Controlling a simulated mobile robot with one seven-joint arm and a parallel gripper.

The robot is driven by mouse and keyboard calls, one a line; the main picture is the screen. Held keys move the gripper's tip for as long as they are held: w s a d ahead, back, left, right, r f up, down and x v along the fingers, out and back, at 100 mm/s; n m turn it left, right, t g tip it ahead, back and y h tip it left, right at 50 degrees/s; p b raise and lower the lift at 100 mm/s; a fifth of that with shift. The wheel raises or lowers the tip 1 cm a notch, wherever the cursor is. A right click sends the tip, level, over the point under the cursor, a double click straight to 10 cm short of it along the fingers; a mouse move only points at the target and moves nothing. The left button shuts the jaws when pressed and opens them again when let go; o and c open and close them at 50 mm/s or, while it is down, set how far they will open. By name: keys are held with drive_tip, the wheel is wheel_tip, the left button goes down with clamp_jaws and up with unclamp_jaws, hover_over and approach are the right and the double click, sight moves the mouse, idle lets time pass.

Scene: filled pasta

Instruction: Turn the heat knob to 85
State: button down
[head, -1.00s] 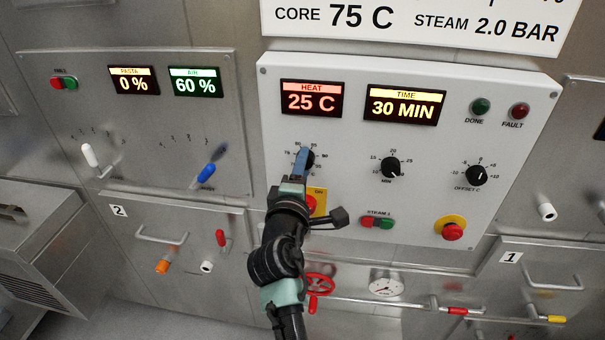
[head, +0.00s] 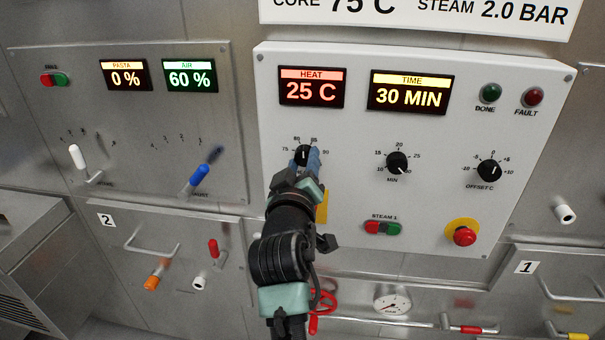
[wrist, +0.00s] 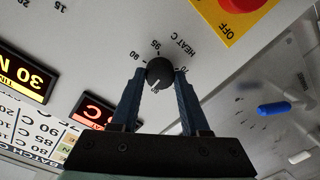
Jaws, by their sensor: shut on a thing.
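The black heat knob (head: 303,155) is at the left of the white control panel (head: 280,125), under the red heat display (head: 311,88), which reads 25 C. My gripper (wrist: 158,78) is shut on the knob, with one blue finger on each side of it in the wrist view. In the head view, my gripper (head: 308,162) comes from below and covers the lower part of the dial. The knob's white pointer is toward the top of the scale, around 80 to 85; I cannot tell the exact mark. The lower labels are partly hidden.
The minute knob (head: 397,162) and offset knob (head: 489,170) are to the right. A yellow plate (head: 321,207) is just below the heat knob, partly behind my arm. Steam buttons (head: 382,228) and a red emergency button (head: 464,236) are lower on the panel.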

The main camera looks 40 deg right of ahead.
drive_tip(key=m+b, duration=0.2)
drive_tip(key=m, duration=0.1)
drive_tip(key=shift+f, duration=0.2)
drive_tip(key=shift+r+m+b, duration=0.1)
drive_tip(key=shift+m+b, duration=0.85)
drive_tip(key=shift+m, duration=0.35)
drive_tip(key=shift+c, duration=2)
unclamp_jaws()
drive_tip(key=shift+r, duration=0.1)
drive_tip(key=shift+s+a, duration=0.1)
drive_tip(key=b+v, duration=0.2)
drive_tip(key=v, duration=1)
drive_tip(key=shift+s+a, duration=0.25)
drive_tip(key=shift+a, duration=0.05)
